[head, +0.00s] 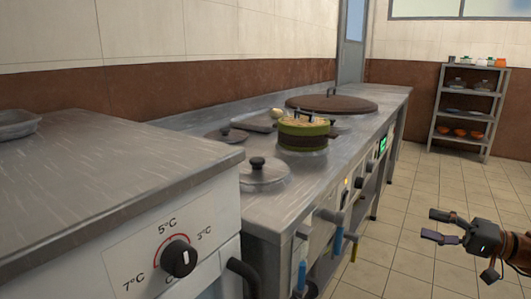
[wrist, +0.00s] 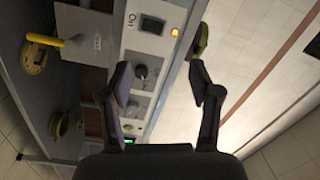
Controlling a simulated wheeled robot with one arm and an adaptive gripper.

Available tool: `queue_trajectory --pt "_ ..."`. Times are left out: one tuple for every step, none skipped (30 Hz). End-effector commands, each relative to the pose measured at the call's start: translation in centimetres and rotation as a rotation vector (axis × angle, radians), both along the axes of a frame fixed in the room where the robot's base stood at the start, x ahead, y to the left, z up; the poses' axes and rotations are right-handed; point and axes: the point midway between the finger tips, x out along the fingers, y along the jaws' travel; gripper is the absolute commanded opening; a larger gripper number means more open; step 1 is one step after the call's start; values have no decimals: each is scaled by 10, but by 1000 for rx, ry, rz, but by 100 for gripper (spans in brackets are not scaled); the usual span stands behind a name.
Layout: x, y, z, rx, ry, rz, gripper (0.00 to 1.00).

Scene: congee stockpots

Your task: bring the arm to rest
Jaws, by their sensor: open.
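My gripper (head: 436,227) is at the lower right of the head view, out over the tiled floor in front of the counter. Its two fingers are apart with nothing between them. In the wrist view my gripper (wrist: 160,85) also shows spread and empty, with the counter's control panel (wrist: 150,55) and the floor beyond it. My arm enters from the right edge of the head view.
A steel counter (head: 225,215) runs along the left wall. It holds a green pot (head: 303,138), a large brown lid (head: 331,104) and smaller lids (head: 264,171). Knobs and handles stick out of its front. A shelf rack (head: 467,107) stands at the back right. The floor (head: 410,190) between is clear.

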Motion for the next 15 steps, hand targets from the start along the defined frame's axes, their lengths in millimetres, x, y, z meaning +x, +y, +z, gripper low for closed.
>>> queue_trajectory --pt "-1 4 9 -5 4 9 62" --pt "-1 5 12 -8 5 13 62" --pt "-2 9 18 -13 9 20 62" --pt "-2 12 21 -17 12 26 62" --pt "-2 15 24 -21 15 33 62" --pt "-2 19 29 -26 19 41 62" --pt "-2 23 34 -30 24 51 62" --pt "-2 28 38 -35 26 59 62" --pt "-3 33 44 -42 30 71 62" --pt "-3 39 50 -48 33 81 62" --pt "-3 44 55 -54 36 92 62" --pt "-4 51 62 -64 42 106 62" --pt "-4 58 68 -71 47 120 62" --pt "-5 65 74 -79 53 134 62" --pt "-6 75 82 -89 61 154 62"
